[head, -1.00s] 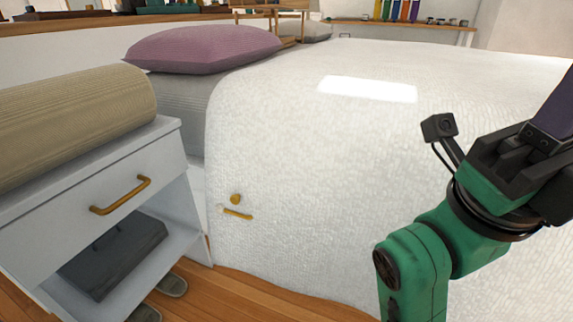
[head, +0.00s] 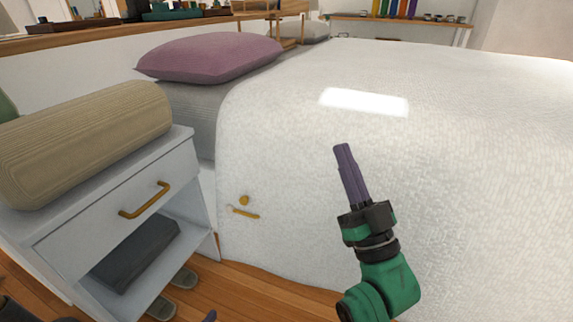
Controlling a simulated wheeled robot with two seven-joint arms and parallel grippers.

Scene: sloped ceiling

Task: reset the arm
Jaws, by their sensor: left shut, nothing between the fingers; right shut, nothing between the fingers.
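My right gripper (head: 342,149) stands in front of the white bed, with its green wrist below it. Its purple fingers point up and are together with nothing between them. A dark piece of my own body shows at the lower left corner.
A white bed (head: 460,130) with a purple pillow (head: 210,57) fills the middle and right. A pale nightstand (head: 95,230) with a gold handle stands at left, a beige bolster (head: 85,140) on top. Slippers (head: 172,295) lie on the floor beside it.

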